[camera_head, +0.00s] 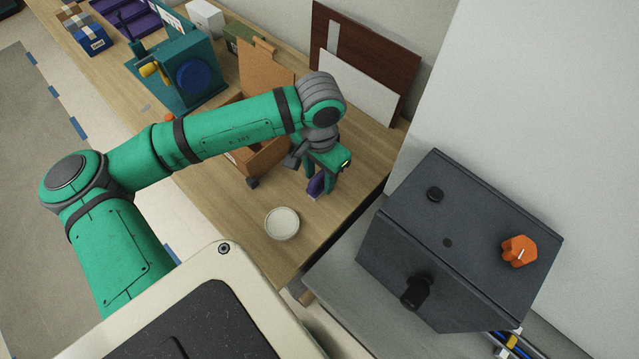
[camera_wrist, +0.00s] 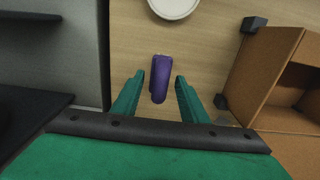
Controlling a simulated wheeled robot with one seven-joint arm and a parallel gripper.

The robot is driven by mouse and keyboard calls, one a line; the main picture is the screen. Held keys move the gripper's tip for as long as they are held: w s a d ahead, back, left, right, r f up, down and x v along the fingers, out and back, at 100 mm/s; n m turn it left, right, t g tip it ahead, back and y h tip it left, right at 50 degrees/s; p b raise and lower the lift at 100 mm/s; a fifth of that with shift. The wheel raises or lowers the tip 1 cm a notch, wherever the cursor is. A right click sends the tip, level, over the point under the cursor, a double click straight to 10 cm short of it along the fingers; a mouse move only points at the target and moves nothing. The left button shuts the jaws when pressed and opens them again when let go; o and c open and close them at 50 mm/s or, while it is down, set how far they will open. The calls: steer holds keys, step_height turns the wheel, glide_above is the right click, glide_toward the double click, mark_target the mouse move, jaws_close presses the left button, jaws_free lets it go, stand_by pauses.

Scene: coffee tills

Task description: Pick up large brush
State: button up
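A purple object (camera_head: 315,184), which looks like the large brush, is on the wooden table under my gripper. In the wrist view the purple object (camera_wrist: 160,78) lies between my two green fingers, with visible gaps on both sides. Its far end shows a small pale tip. My gripper (camera_wrist: 154,92) is open and points down at it. In the head view my gripper (camera_head: 320,187) partly hides the purple object. I cannot tell how far the fingertips are above the table.
A white round dish (camera_head: 282,223) sits near the table's front edge. A brown open box (camera_head: 265,160) stands close beside my gripper. A dark grey machine (camera_head: 450,245) is at the right. A teal machine (camera_head: 185,75) and several boxes stand farther back.

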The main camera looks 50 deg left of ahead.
steer(key=shift+c, duration=0.6)
jaws_close()
step_height(320, 180, up, 10)
steer(key=c, duration=0.6)
jaws_free()
steer(key=shift+c, duration=0.2)
jaws_close()
